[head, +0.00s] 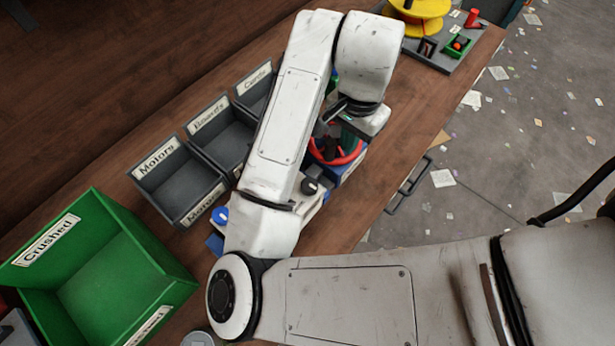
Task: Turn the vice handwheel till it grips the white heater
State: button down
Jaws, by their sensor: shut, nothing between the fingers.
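The red handwheel (349,159) shows as a ring below my wrist, right of my forearm. Blue parts of the vice (350,171) show beside and under it. My gripper (331,150) points down at the wheel, its dark fingers within the ring's outline and shut on nothing. I cannot tell whether they touch the wheel. A white body with a dark knob, perhaps the white heater (312,207), shows partly from behind my arm. The vice jaws are hidden, so I cannot tell whether they touch it.
Grey bins labelled Motors (178,181), Boards (222,138) and Cards (252,92) line the bench's left side. A green Crushed crate (120,235) stands lower left. Bare wood (425,118) lies right of the vice.

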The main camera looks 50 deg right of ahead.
jog(key=shift+d, duration=0.15)
jog(key=shift+d, duration=0.45)
jog(key=shift+r, duration=0.1)
notch_tip(320, 180, up, 9)
jog(key=p, duration=0.8)
jog(key=shift+p, duration=0.35)
